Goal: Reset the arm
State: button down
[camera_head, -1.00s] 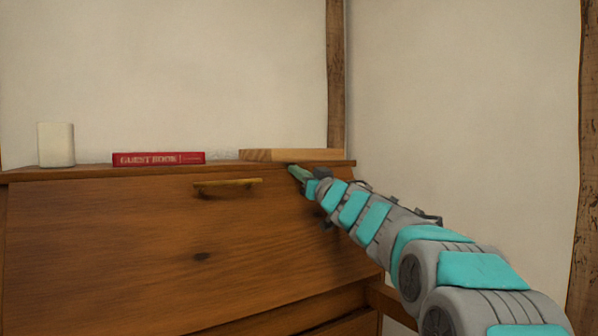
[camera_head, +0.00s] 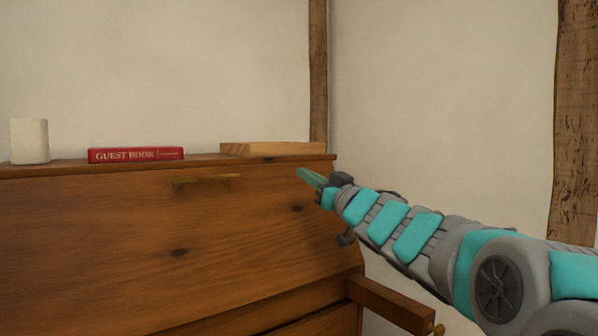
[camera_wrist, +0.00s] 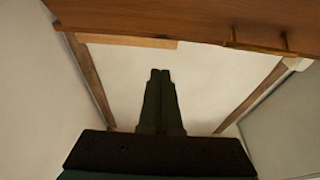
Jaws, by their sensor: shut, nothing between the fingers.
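My arm reaches in from the lower right in the head view. My gripper (camera_head: 304,174) is in front of the wooden desk (camera_head: 95,225), near the top right corner of its slanted front. It appears apart from the desk. In the wrist view my gripper (camera_wrist: 159,74) shows its two dark fingers together with nothing between them. The desk front (camera_wrist: 180,18) fills the top of that view.
On the desk top are a white cylinder (camera_head: 29,141), a red guest book (camera_head: 136,154) and a light wooden board (camera_head: 272,149). A brass handle (camera_head: 206,180) is on the desk front. A pulled-out wooden support (camera_head: 388,302) juts out at the lower right. Walls stand behind and right.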

jog(key=s+d+f+m+g+h, duration=0.2)
jog(key=d+f+m+h, duration=0.4)
jog(key=d+f+h, duration=0.65)
jog(key=s+d+f+m+g, duration=0.1)
jog(key=s+d+f+g, duration=0.15)
jog(key=s+f, duration=0.35)
jog(key=s+d+f+g, duration=0.1)
jog(key=s+f+g, duration=0.25)
jog(key=f, duration=0.55)
jog(key=s+a+f+g, duration=0.1)
jog(key=s+f+g, duration=0.2)
jog(key=s, duration=0.9)
jog(key=s+a+f+g, duration=0.1)
jog(key=s+f+g, duration=0.3)
jog(key=s+f, duration=0.4)
jog(key=s+a+f+g, duration=0.2)
jog(key=s+f+g, duration=0.2)
jog(key=s, duration=1.1)
jog(key=shift+s+f+y, duration=0.3)
jog(key=shift+f+y, duration=0.05)
jog(key=shift+f, duration=0.35)
jog(key=shift+a, duration=0.15)
